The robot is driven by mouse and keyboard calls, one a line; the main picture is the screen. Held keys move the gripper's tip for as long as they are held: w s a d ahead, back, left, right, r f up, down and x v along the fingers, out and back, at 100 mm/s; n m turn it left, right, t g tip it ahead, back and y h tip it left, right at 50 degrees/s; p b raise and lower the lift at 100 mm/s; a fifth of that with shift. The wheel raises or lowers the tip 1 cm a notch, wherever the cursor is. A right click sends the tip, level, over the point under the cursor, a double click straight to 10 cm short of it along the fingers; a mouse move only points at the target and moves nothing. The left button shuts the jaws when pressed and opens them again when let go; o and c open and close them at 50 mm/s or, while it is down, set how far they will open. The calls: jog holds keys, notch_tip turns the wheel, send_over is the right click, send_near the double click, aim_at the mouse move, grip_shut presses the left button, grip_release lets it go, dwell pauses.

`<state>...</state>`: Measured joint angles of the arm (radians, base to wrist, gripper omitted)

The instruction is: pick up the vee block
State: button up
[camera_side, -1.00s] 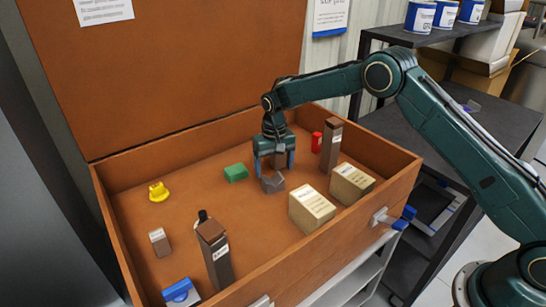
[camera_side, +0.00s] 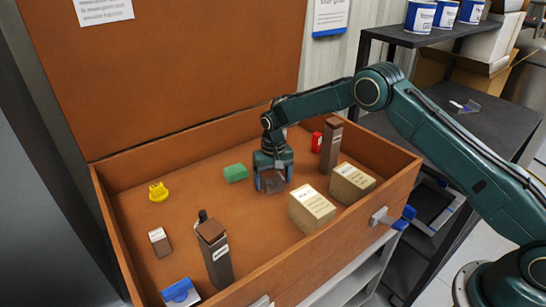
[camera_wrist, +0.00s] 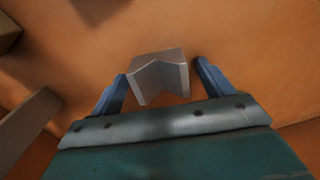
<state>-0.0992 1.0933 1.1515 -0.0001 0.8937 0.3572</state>
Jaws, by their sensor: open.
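The vee block (camera_wrist: 158,76) is a small grey block with a V-shaped notch, lying on the floor of the orange-brown drawer (camera_side: 190,255). In the side view the vee block (camera_side: 273,184) shows between the blue fingers of my gripper (camera_side: 273,188). In the wrist view my gripper (camera_wrist: 158,82) is open, with one blue finger on each side of the block. The left finger looks close to the block's left side; a gap shows on the right. I cannot tell whether either finger touches it.
A green block (camera_side: 235,173) lies left of my gripper. Two tan boxes (camera_side: 311,208) (camera_side: 351,184) stand to its right. A tall brown box (camera_side: 331,146) and a red item (camera_side: 317,142) stand behind right. Another tall brown box (camera_side: 215,256) and a yellow item (camera_side: 158,192) are left.

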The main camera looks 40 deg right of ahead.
aim_at(273, 183)
jog(key=shift+r, duration=0.1)
jog(key=c, duration=1.4)
notch_tip(273, 183, up, 20)
dwell(0.5)
